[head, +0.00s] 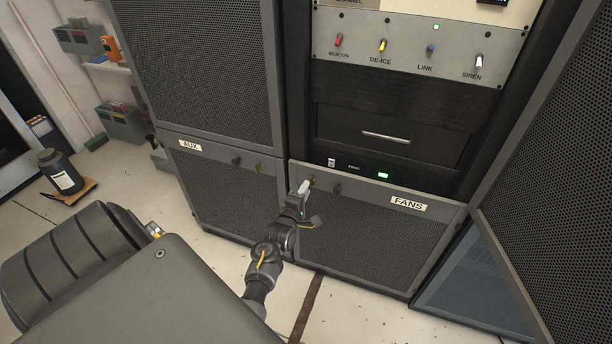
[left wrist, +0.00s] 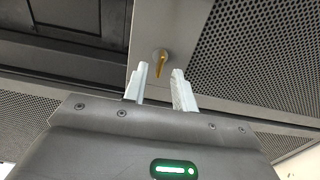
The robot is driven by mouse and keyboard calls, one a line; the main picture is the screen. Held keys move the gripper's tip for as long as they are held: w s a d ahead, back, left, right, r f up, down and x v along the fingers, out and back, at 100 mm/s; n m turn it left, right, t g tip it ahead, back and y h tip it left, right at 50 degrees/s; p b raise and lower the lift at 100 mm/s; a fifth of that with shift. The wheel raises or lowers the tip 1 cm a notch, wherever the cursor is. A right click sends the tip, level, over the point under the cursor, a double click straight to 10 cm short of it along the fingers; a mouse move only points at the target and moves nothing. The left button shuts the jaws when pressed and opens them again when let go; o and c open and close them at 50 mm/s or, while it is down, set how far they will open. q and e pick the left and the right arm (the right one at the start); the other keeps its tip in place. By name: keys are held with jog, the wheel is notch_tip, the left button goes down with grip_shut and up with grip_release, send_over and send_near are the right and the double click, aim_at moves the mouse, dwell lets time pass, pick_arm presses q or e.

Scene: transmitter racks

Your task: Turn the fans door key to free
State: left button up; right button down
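The fans door (head: 372,238) is a low grey mesh door with a white FANS label (head: 408,204), and it looks shut. My left gripper (head: 304,187) is at the upper left corner of this door and partly covers the area of its key. In the left wrist view, a brass key (left wrist: 160,64) sits in a round lock on a grey frame strip. The two pale fingers of my left gripper (left wrist: 161,72) are apart, with the key just beyond and between their tips. I see no clear contact. My right gripper is not in view.
The AUX door (head: 225,200) with its own key (head: 258,168) is just left. A dark knob (head: 337,188) is right of my gripper. A switch panel (head: 420,45) and a drawer (head: 385,135) are above. An open mesh door (head: 555,150) stands at the right.

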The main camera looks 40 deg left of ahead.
pick_arm(q)
jog(key=v, duration=0.9)
dwell(0.3)
jog(key=s+d+f+m+g+h, duration=0.25)
jog(key=d+f+m, duration=0.3)
jog(key=f, duration=0.45)
jog(key=s+d+f+m+g+h, duration=0.1)
jog(key=d+f+m+g, duration=0.25)
jog(key=f+m, duration=0.45)
jog(key=s+d+f+m+g+h, duration=0.25)
jog(key=s+d+f, duration=0.25)
jog(key=s+f, duration=0.5)
jog(key=s+f+m+g, duration=0.3)
jog(key=s+f, duration=0.3)
jog(key=s, duration=0.8)
jog(key=s+f+m+g+p, duration=0.1)
jog(key=s+f+m+g, duration=0.3)
jog(key=s, duration=1)
notch_tip(320, 180, down, 3)
jog(key=shift+a+f+m, duration=0.2)
jog(key=shift+a+m, duration=0.25)
jog(key=shift+m, duration=0.35)
